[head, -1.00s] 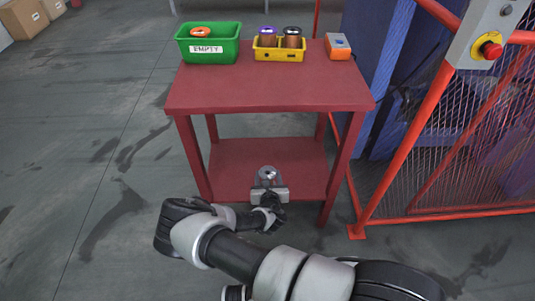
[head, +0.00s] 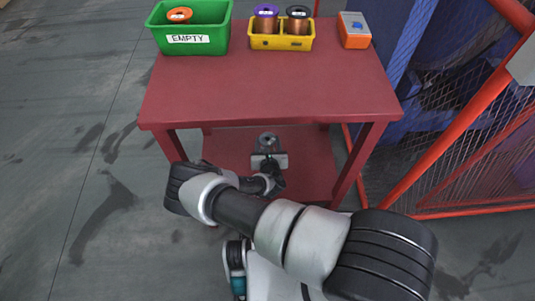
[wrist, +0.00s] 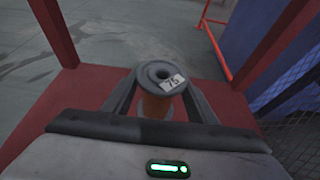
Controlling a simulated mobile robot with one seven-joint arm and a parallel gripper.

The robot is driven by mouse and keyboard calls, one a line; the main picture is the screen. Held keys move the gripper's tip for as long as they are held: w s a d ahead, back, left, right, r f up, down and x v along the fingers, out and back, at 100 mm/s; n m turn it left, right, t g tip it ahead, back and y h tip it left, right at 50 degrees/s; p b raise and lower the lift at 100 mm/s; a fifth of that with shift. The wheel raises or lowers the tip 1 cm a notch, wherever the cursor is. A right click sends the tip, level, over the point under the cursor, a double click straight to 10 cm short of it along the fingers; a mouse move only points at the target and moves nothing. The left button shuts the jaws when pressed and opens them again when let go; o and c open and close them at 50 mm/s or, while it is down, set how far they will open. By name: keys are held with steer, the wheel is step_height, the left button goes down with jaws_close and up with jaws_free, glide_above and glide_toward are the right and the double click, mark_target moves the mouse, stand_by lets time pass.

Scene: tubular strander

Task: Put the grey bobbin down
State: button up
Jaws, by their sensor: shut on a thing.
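The grey bobbin (wrist: 159,76) is upright between the two fingers of my gripper (wrist: 157,105). It has a grey top flange with a white label reading 75 and an orange-copper winding below. In the head view the bobbin (head: 268,139) shows at the far side of my gripper (head: 268,156). My gripper is shut on it, over the lower shelf (head: 225,146) of the red table. The bobbin's base is hidden, so I cannot tell whether it touches the shelf.
The red tabletop (head: 270,90) lies above, with legs at the shelf's corners. On it stand a green EMPTY bin (head: 190,40) with an orange-flanged bobbin, a yellow tray (head: 281,43) with two copper bobbins, and an orange-and-grey box (head: 354,30). A red-framed mesh fence (head: 455,125) stands right.

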step_height(320, 180, down, 7)
steer(key=shift+f+b, duration=0.15)
steer(key=shift+b, duration=0.8)
steer(key=shift+f, duration=0.1)
steer(key=o, duration=1.4)
